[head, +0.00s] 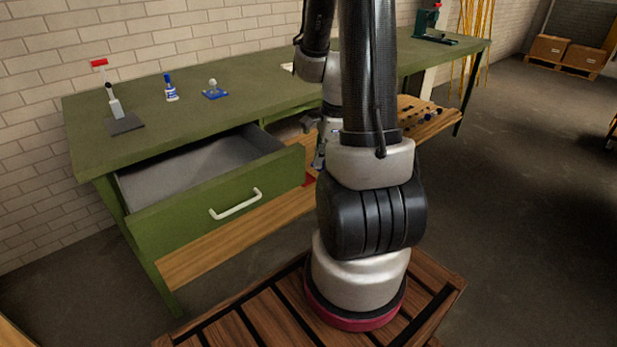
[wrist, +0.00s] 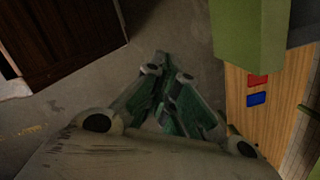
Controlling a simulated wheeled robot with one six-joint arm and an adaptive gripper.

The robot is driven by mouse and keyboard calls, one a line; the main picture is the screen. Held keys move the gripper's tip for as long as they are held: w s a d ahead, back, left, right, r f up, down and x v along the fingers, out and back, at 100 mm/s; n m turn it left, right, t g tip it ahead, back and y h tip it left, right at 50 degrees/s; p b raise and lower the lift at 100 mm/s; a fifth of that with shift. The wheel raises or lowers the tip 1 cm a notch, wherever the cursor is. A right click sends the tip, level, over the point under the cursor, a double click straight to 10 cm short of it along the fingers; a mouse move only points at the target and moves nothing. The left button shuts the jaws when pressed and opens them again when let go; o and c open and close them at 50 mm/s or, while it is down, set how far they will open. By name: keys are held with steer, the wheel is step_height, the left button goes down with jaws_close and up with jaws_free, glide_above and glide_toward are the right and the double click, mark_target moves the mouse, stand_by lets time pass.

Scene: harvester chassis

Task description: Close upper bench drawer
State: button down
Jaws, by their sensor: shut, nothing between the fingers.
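The green upper bench drawer (head: 165,228) stands pulled well open from the green bench (head: 160,95) in the head view. Its grey interior is empty where it shows. A white bar handle (head: 237,206) is on its front. My gripper (wrist: 166,68) is shut and empty in the wrist view, with its green-padded fingers together over the bare floor. A green panel edge (wrist: 248,35) is right of the fingers, apart from them; I cannot tell whether it is the drawer. In the head view my arm hides most of the gripper, which is near the drawer's right end.
A wooden lower shelf (head: 215,245) runs under the drawer; the wrist view shows red (wrist: 257,80) and blue (wrist: 259,99) items on wood. A blue-capped bottle (head: 171,90), a blue-based item (head: 214,91) and a red-topped tool (head: 113,105) stand on the bench.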

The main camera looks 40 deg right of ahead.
steer(key=w+d+f+m+t+h, duration=0.1)
steer(key=w+d+f+m+t, duration=0.1)
steer(key=w+f+m, duration=0.7)
steer(key=shift+w+f+m, duration=0.35)
steer(key=shift+w+m, duration=0.1)
steer(key=shift+m, duration=0.85)
steer(key=shift+w, duration=0.1)
